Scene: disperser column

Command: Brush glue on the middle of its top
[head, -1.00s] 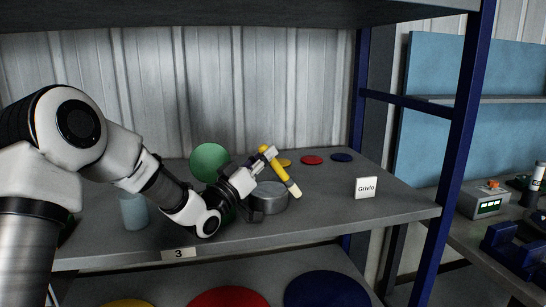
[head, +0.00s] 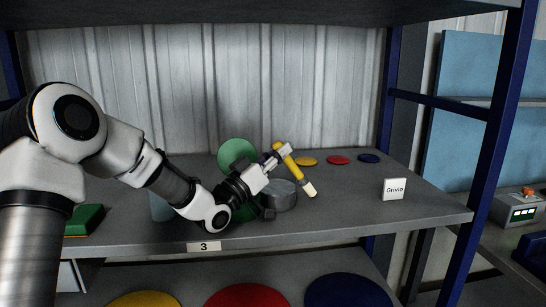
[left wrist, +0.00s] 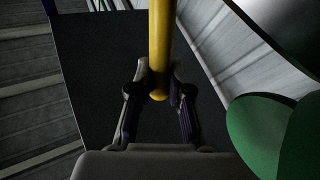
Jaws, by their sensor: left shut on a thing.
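My left gripper (head: 285,153) is shut on a yellow-handled brush (head: 294,167) with a pale tip, above the shelf. The brush slants, its tip down to the right beside a short grey round tin (head: 283,195); I cannot tell whether they touch. The yellow handle (left wrist: 160,45) also shows between the fingers in the left wrist view. A green round thing (head: 237,153) stands behind the gripper, partly hidden by it; green also shows at the right of the left wrist view (left wrist: 262,125). My right gripper is out of view.
The grey shelf (head: 340,215) holds yellow (head: 306,161), red (head: 339,160) and blue (head: 369,158) discs at the back and a white "Grivlo" sign (head: 394,189). A green block (head: 84,220) lies at left. A blue post (head: 495,130) bounds the right. The shelf's right front is clear.

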